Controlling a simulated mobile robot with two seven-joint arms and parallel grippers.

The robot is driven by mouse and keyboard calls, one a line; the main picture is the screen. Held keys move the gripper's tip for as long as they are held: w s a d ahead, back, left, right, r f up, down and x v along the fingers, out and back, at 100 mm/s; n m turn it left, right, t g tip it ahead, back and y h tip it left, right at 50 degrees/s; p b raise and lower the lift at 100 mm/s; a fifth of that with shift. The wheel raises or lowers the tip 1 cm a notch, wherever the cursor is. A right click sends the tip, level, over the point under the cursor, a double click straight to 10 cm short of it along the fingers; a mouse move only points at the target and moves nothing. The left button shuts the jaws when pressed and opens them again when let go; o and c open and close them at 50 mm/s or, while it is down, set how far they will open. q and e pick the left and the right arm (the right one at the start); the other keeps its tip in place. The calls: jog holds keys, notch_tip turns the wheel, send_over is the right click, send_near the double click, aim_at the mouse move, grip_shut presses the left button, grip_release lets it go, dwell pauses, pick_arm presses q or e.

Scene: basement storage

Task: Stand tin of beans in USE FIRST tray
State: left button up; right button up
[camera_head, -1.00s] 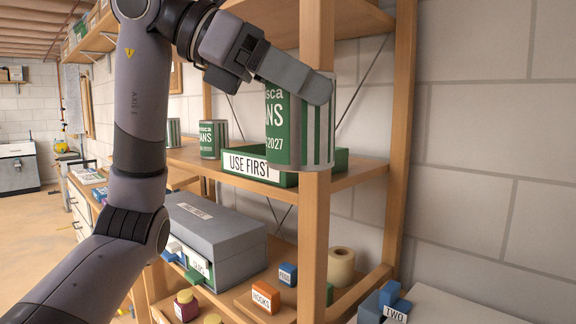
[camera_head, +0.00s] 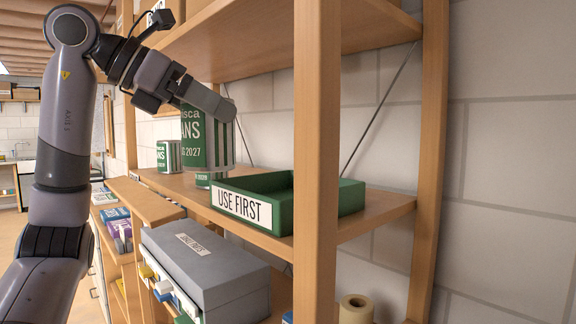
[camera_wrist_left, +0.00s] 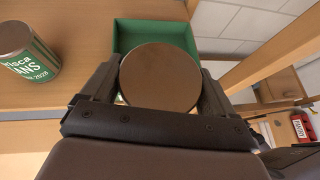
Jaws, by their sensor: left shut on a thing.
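My left gripper (camera_head: 213,102) is shut on a green-and-silver tin of beans (camera_head: 208,142), labelled 2027. It holds the tin upright above the shelf by its upper part. The green USE FIRST tray (camera_head: 352,196) stands on the shelf, to the right of the tin in the head view, with its visible interior empty. In the left wrist view the tin's round lid (camera_wrist_left: 160,78) sits between the fingers and covers part of the tray (camera_wrist_left: 127,38). The tin's exact height above the shelf is unclear. My right gripper is not in view.
A wooden post (camera_head: 316,160) rises in front of the shelf. A grey box (camera_head: 215,265) and a tape roll (camera_head: 356,308) are lower down.

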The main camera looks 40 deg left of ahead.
pick_arm(q)
jog(key=w+d+p, duration=0.2)
jog(key=w+d, duration=0.2)
jog(key=w, duration=0.9)
jog(key=shift+f+b, duration=1.4)
jog(key=shift+f, duration=2)
jog(key=shift+f, duration=0.1)
jog(key=shift+f, duration=0.15)
jog(key=o, duration=1.2)
